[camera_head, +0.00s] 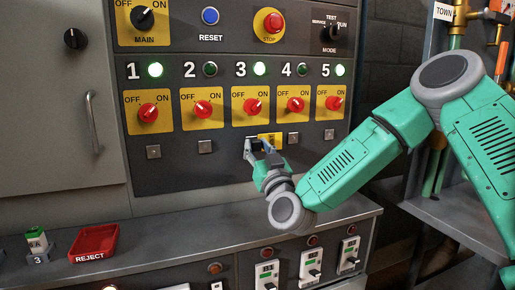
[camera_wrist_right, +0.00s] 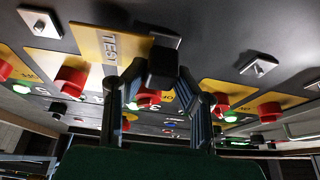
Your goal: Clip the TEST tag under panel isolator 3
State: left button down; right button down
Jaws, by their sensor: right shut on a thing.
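The isolator 3 switch (camera_head: 253,106) is a red knob on a yellow plate, with a lit green lamp above it. The yellow TEST tag (camera_head: 277,138) is at the clip position under isolator 3, close to the panel face. In the wrist view the tag (camera_wrist_right: 112,43) shows its TEST lettering beside the fingertips. My right gripper (camera_head: 260,147) is shut on the tag; its fingers (camera_wrist_right: 161,68) converge at a dark block on the tag's edge. The clip under isolator 3 is hidden, so I cannot tell whether the tag is seated in it. My left gripper is not in view.
Metal clips sit under the neighbouring isolators, such as the clip under 2 (camera_head: 205,146) and under 4 (camera_head: 293,137). A ledge (camera_head: 170,243) below holds a red REJECT tray (camera_head: 94,243) and a small stand marked 3 (camera_head: 37,243). Pipes stand at the right.

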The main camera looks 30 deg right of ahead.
jog(key=shift+w+d, duration=0.15)
jog(key=shift+w, duration=0.35)
jog(key=c, duration=1.2)
grip_release()
jog(key=shift+v, duration=6.05)
jog(key=shift+w+f, duration=0.1)
jog(key=shift+w, duration=0.05)
